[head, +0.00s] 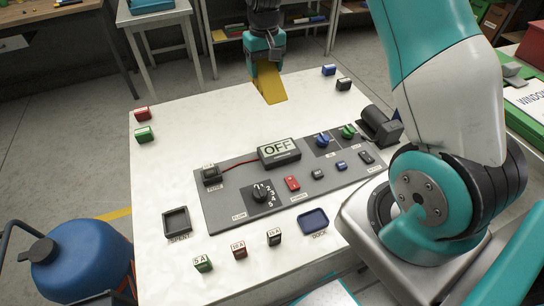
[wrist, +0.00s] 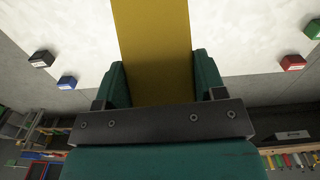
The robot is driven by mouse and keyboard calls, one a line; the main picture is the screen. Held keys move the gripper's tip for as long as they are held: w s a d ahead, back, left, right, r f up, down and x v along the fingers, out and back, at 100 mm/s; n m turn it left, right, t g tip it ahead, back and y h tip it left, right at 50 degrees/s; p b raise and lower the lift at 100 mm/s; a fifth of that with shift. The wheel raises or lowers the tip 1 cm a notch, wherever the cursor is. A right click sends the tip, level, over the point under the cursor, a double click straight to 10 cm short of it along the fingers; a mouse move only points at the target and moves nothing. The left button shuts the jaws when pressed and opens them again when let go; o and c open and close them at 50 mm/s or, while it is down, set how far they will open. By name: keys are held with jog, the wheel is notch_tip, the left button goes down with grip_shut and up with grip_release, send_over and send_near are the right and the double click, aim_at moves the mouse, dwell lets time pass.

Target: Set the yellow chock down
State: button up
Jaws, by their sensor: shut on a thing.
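The yellow chock (head: 270,84) hangs from my gripper (head: 265,62) over the far edge of the white table (head: 210,120) in the head view. In the wrist view the chock (wrist: 152,45) is a long yellow shape between the two green fingers of my gripper (wrist: 158,85). The gripper is shut on it. In the head view the chock's lower end seems to be above the table top, but the exact gap cannot be told.
A grey panel (head: 225,215) with an OFF display (head: 279,152), a knob and switches fills the table's middle. Red (head: 142,114) and green (head: 144,134) blocks sit at the left edge, blue (head: 329,70) and black (head: 343,84) blocks at the far right. The far middle is clear.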

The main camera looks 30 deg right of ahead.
jog(key=shift+m, duration=0.3)
jog(key=r, duration=0.1)
jog(key=w+d+r+b, duration=0.1)
jog(key=w+d+r, duration=0.1)
jog(key=shift+d+r, duration=0.25)
jog(key=shift+r, duration=0.1)
jog(key=p, duration=0.3)
send_over(269, 120)
notch_tip(269, 120, down, 19)
jog(key=shift+f, duration=0.1)
jog(key=shift+f, duration=0.15)
jog(key=o, duration=1.3)
